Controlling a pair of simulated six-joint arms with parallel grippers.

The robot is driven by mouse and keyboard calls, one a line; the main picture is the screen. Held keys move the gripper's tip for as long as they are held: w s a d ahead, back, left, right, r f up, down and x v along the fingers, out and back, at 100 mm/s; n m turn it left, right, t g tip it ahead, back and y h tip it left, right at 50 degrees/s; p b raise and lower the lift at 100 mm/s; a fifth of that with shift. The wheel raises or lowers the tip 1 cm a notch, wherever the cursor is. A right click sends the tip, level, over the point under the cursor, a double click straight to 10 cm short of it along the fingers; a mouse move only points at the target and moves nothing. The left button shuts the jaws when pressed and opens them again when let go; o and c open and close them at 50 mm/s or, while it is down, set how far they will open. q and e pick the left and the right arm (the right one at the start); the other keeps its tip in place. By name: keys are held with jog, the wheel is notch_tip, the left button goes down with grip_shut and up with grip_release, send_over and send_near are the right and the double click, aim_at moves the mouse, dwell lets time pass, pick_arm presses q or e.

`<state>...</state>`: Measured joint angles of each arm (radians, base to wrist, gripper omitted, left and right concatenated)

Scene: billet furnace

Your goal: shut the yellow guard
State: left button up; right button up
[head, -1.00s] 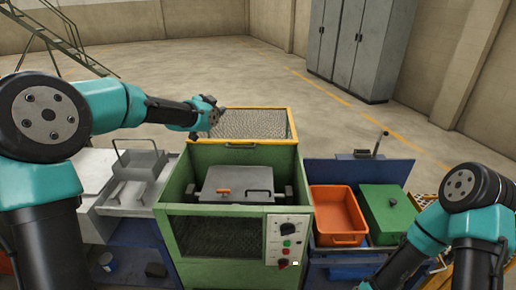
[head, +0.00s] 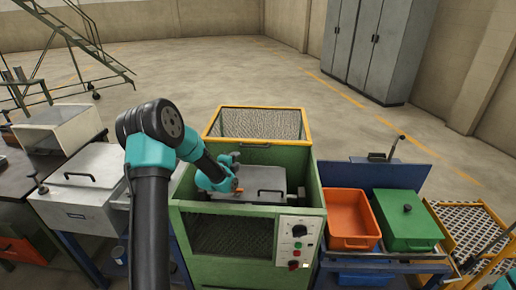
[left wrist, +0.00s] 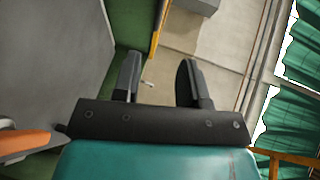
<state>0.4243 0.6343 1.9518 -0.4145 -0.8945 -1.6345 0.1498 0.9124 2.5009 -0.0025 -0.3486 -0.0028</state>
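The yellow guard (head: 302,125) is a mesh panel in a yellow frame. It stands raised at the back of the green furnace housing (head: 240,208), so the housing's top is uncovered. In the left wrist view a yellow edge, likely the guard's frame (left wrist: 158,30), runs beyond the fingers. My left gripper (head: 228,160) is over the left part of the housing's opening, in front of the guard and apart from it. In the left wrist view its fingers (left wrist: 160,82) are spread with nothing between them.
Inside the housing lies a grey lid (head: 285,182) with a black handle and an orange grip (left wrist: 25,142). A control panel (head: 298,240) is on the front right. An orange bin (head: 350,245) and a green lidded box (head: 408,222) stand right; a grey box (head: 80,190) stands left.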

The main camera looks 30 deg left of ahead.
aim_at(254, 147)
pick_arm(q)
jog(key=w+f, duration=0.1)
jog(key=w, duration=0.4)
jog(key=w+f, duration=0.1)
jog(key=w, duration=0.5)
jog(key=w+f, duration=0.1)
jog(key=w, duration=0.5)
jog(key=shift+w+a, duration=0.1)
jog(key=shift+a, duration=0.2)
jog(key=shift+c, duration=0.3)
grip_shut()
